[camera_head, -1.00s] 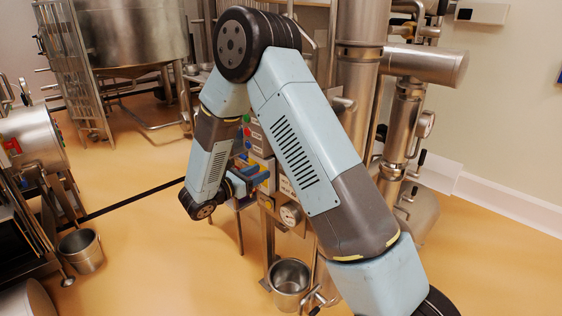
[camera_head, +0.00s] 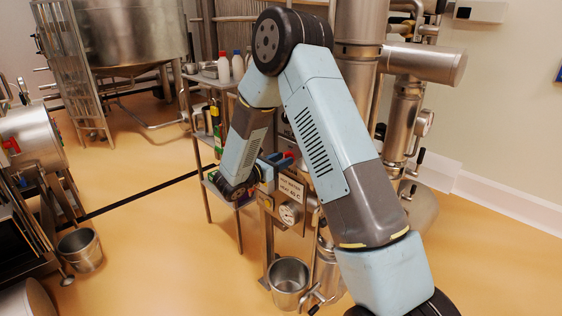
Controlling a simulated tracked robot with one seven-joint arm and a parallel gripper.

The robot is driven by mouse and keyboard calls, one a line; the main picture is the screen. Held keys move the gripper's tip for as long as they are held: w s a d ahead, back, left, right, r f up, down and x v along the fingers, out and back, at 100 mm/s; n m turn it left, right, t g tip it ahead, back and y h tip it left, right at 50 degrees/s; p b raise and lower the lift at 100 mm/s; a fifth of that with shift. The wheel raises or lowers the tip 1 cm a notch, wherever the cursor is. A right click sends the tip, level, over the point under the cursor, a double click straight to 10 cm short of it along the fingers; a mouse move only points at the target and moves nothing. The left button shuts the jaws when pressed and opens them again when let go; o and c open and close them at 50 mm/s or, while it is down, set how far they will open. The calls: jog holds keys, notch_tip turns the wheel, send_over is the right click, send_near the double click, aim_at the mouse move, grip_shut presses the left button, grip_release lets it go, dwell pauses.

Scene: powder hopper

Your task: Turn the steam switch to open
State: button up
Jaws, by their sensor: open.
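My gripper (camera_head: 273,165) is at the end of my folded arm, left of the middle of the picture. It is small, with blue fingers, and is open against the front of the steel control panel. A small red part (camera_head: 287,157) shows right at the fingers; it may be the steam switch handle, but I cannot tell whether the fingers touch it or how it is turned. My forearm and upper arm hide much of the panel.
A shelf rack (camera_head: 207,80) with bottles stands behind my arm on the left. A steel bucket (camera_head: 289,277) is below the panel. Thick steel pipes (camera_head: 358,55) rise on the right. Another bucket (camera_head: 80,249) stands at far left. The orange floor at lower left is mostly clear.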

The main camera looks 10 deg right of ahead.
grip_shut()
dwell(0.3)
dwell(0.3)
jog(key=shift+s+d+f+m, duration=0.1)
jog(key=shift+s+f+m, duration=0.05)
jog(key=shift+m, duration=3)
jog(key=shift+s+f+m, duration=0.1)
jog(key=shift+m, duration=3.1)
jog(key=shift+s+d+f+m, duration=0.1)
jog(key=shift+s+f+m, duration=0.05)
jog(key=shift+m, duration=3)
jog(key=shift+f, duration=0.1)
